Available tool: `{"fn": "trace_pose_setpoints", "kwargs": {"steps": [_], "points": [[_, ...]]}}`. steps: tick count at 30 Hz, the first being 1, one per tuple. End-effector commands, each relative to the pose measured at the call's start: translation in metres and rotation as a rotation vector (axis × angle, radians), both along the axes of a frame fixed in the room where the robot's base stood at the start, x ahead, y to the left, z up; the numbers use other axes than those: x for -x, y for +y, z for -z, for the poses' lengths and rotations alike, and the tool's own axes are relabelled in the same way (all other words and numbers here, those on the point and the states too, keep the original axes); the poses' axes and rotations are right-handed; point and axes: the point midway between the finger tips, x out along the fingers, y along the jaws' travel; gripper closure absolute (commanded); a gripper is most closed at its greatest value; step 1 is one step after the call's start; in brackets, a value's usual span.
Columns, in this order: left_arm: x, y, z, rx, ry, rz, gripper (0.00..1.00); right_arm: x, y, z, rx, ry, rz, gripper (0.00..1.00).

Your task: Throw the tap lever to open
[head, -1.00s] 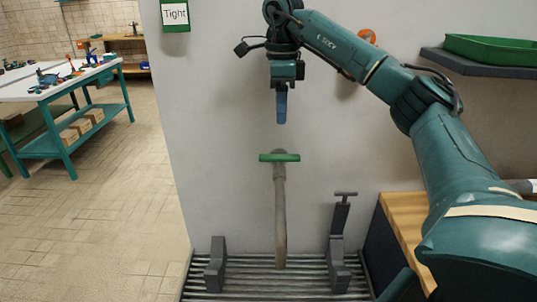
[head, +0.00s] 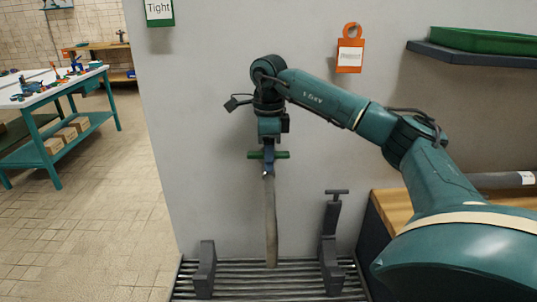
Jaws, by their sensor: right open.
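The green tap lever (head: 283,155) lies crosswise at the top of an upright grey pipe (head: 271,225) in front of the pale wall, in the middle of the head view. My right gripper (head: 268,170) points down at the lever's middle, its blue fingers overlapping it in the picture. The fingers are seen edge-on and hide the lever's centre. The jaws are open; I cannot tell whether they touch the lever. Both ends of the lever show, level, left and right of the fingers. My left gripper is not in view.
The pipe rises from a slatted grey grate (head: 265,285) between a grey bracket (head: 205,268) and a taller clamp (head: 333,245). An orange tag (head: 349,52) and a green "Tight" sign (head: 160,11) are on the wall. A shelf with a green tray (head: 480,40) is at right.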

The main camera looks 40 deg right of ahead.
Motion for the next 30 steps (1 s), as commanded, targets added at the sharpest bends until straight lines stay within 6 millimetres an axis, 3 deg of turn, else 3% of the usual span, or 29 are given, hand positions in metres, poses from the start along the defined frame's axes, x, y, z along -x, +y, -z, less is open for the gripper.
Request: {"fn": "trace_pose_setpoints", "kwargs": {"steps": [5,20,30], "points": [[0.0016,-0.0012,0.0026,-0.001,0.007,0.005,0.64,0.0001,0.0000,0.0001,0.000,0.000,0.000,0.58],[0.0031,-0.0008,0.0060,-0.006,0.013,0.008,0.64,0.0000,0.0003,-0.0002,-0.001,0.001,0.000,0.99],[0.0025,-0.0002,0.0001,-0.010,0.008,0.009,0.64,0.0000,0.0005,-0.0016,-0.001,0.001,-0.037,1.00]]}}
